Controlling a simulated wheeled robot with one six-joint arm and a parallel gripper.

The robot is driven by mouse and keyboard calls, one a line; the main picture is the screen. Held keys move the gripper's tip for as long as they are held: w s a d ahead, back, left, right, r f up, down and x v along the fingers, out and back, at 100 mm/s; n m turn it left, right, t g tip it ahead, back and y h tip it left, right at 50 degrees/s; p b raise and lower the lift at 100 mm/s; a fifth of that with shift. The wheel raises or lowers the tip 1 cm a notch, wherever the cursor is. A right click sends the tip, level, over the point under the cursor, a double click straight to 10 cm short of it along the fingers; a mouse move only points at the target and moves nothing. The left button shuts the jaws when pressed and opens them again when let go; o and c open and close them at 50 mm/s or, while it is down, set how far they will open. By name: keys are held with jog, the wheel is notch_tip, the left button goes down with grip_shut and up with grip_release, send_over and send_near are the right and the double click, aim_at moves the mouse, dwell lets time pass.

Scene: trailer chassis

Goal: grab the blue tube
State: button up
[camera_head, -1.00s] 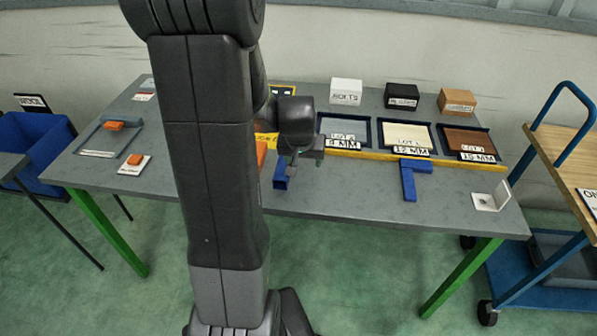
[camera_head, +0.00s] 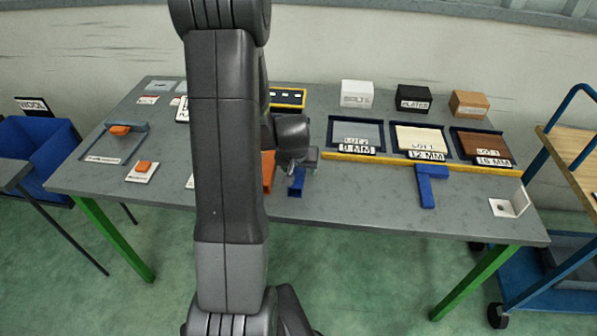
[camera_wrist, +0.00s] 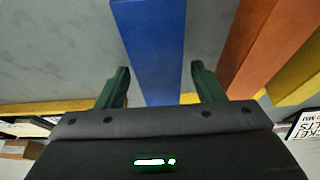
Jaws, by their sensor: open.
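The blue tube (camera_head: 297,181) lies on the grey table near its front edge, partly hidden by my gripper (camera_head: 303,165) in the head view. In the wrist view the blue tube (camera_wrist: 150,45) runs lengthwise between the two green fingers of my gripper (camera_wrist: 160,72). The fingers are apart, one on each side of the tube, with a gap on both sides. I cannot tell whether the fingertips reach down to the tube's height.
An orange bar (camera_wrist: 268,45) lies close to the right finger in the wrist view, with a yellow bar (camera_wrist: 298,78) beyond it. Trays with label cards line the back.

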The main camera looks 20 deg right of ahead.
jog(key=shift+r, duration=0.1)
jog(key=c, duration=1.3)
